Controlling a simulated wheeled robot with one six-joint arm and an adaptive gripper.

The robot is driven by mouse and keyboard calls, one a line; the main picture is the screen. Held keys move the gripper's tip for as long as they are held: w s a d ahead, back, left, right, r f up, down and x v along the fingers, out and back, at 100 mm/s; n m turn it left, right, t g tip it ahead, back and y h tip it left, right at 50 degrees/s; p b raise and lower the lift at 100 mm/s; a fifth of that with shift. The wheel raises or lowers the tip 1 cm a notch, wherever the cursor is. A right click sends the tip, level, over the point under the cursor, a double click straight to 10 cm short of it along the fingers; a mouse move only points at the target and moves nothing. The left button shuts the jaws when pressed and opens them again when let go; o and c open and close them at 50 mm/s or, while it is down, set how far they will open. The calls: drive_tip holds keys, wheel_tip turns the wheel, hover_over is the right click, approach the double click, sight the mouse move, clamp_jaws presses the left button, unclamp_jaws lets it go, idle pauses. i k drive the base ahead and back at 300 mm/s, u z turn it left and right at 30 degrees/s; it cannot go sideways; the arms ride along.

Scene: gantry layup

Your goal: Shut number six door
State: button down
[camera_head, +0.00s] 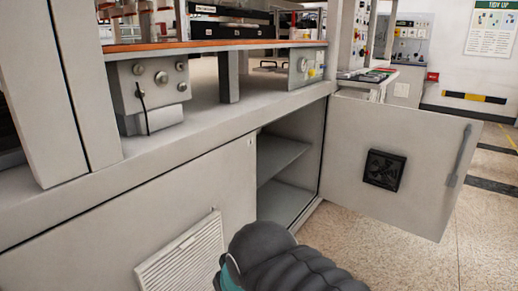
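A light grey cabinet door (412,155) stands wide open at the right, swung out from the cabinet on its left edge. It has a black square fan vent (383,170) and a grey vertical bar handle (460,156) near its free right edge. The open compartment (285,170) to its left shows a shelf and looks empty. No number six can be read on the door. A dark, ribbed part of my arm shows at the bottom middle, in front of the cabinet. My gripper is not in view.
A closed panel (110,215) with a louvred vent (183,255) lies left of the opening. An orange-edged worktop (215,45) and grey control boxes (150,90) are above. Speckled floor (400,245) is clear below and right of the door. Control panels (412,40) stand behind.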

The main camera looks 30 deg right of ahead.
sight(427, 145)
drive_tip(key=z, duration=2.95)
drive_tip(key=i, duration=5.2)
drive_tip(key=u, duration=4.25)
